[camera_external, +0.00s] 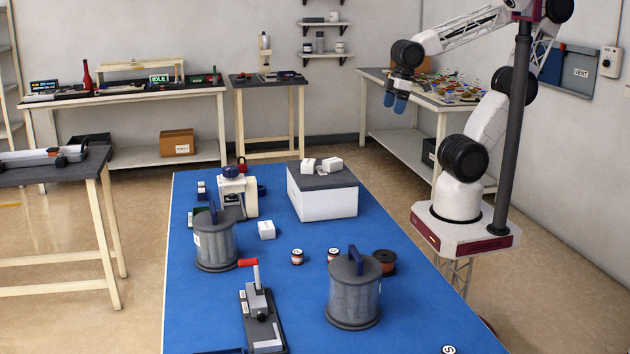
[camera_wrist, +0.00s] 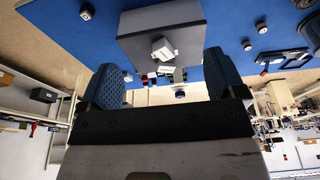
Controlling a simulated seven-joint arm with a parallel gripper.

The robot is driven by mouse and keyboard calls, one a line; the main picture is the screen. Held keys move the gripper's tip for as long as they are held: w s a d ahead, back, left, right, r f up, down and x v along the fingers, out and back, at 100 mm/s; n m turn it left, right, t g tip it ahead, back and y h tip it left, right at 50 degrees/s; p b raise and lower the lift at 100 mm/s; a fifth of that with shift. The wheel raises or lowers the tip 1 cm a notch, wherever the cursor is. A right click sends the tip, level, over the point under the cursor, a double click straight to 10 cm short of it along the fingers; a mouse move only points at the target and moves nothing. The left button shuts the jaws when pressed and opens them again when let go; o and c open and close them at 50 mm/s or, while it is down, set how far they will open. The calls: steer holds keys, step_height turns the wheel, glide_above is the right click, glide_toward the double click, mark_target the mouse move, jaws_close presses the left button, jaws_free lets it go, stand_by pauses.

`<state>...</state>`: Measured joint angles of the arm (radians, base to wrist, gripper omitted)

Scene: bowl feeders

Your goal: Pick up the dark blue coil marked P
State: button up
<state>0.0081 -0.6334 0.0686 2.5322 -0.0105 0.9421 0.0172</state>
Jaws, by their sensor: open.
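My gripper (camera_external: 395,101) is open and empty, high in the air near the back right bench in the external view. Its two blue fingers stand apart in the wrist view (camera_wrist: 162,62). I cannot read a P on any coil. Small dark coils with white tops stand mid-table: one coil (camera_external: 297,257) in the clear, and another coil (camera_external: 333,253) partly hidden by a lidded metal canister. A dark disc marked with what looks like S (camera_external: 449,349) is cut off at the bottom edge. A wider brown-and-black spool (camera_external: 385,262) sits right of the canister.
On the blue table (camera_external: 200,320) stand two lidded metal canisters (camera_external: 354,295) (camera_external: 216,240), a red-handled lever tool (camera_external: 257,305), a white machine (camera_external: 238,195) and a grey-topped white box (camera_external: 323,195) carrying small white blocks.

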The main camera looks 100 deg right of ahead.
steer(key=c, duration=0.4)
steer(key=shift+w, duration=0.1)
steer(key=shift+c, duration=0.2)
steer(key=w+a+f+m+g+y, duration=0.4)
steer(key=w+a, duration=0.3)
steer(key=w, duration=0.6)
steer(key=w+a+f+m+g+y, duration=0.1)
steer(key=w+a+f+m+y, duration=0.2)
steer(key=w+a+f, duration=0.7)
steer(key=w+a+f+m+y, duration=0.2)
steer(key=w+a+f, duration=0.1)
steer(key=w+f, duration=0.2)
steer(key=w+a+f+m+g+y, duration=0.1)
steer(key=w+a+f+m+y, duration=0.1)
steer(key=w, duration=0.6)
steer(key=w+a+f+m+y, duration=0.2)
steer(key=w+a+f+m, duration=0.1)
steer(key=w+f, duration=0.3)
steer(key=shift+w+a+f+g, duration=0.25)
steer(key=shift+a+f+g, duration=0.05)
steer(key=shift+a+f, duration=0.55)
steer(key=shift+w+a+f, duration=0.2)
steer(key=shift+w+f, duration=0.05)
steer(key=shift+f, duration=0.15)
